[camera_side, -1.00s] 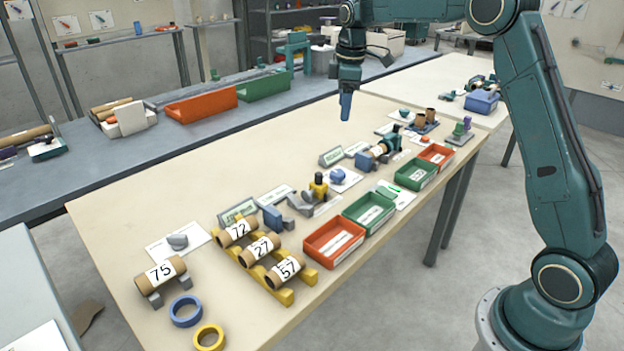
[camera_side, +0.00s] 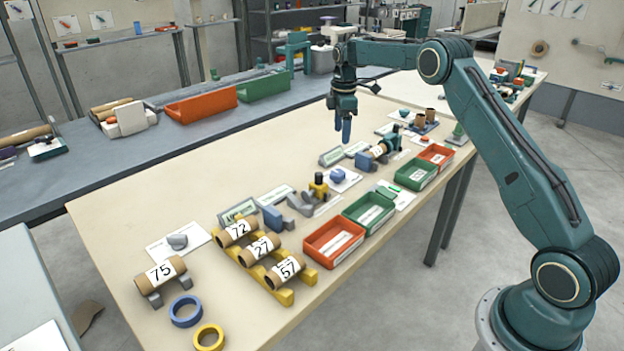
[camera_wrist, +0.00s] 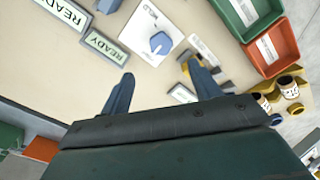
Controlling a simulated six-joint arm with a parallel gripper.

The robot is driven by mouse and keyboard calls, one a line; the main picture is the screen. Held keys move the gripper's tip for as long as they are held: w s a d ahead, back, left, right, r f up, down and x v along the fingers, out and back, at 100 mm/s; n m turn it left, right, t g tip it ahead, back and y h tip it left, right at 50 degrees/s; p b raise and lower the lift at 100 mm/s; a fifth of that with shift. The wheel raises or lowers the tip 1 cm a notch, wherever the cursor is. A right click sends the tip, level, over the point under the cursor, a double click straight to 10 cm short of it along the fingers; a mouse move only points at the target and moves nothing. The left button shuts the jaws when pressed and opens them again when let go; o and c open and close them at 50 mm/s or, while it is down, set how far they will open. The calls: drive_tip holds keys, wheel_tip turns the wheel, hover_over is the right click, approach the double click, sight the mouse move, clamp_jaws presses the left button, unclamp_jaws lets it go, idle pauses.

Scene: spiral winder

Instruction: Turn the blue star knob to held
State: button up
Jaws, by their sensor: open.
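The blue star knob (camera_side: 338,175) sits on a white card on the table, near the middle of the work row in the side view.
READY signs (camera_wrist: 105,47) stand beside the knob's card. A yellow and black fixture (camera_side: 318,187) stands to the left of the knob. Green (camera_side: 370,212) and orange (camera_side: 334,241) trays line the front edge. Numbered tubes (camera_side: 260,247) rest on a yellow rack. The table's back left is clear.

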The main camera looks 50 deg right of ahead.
sight(340, 172)
wheel_tip(340, 172, down, 14)
drive_tip(key=shift+r, duration=0.25)
idle(0.5)
drive_tip(key=c, duration=1)
drive_tip(key=shift+o, duration=0.2)
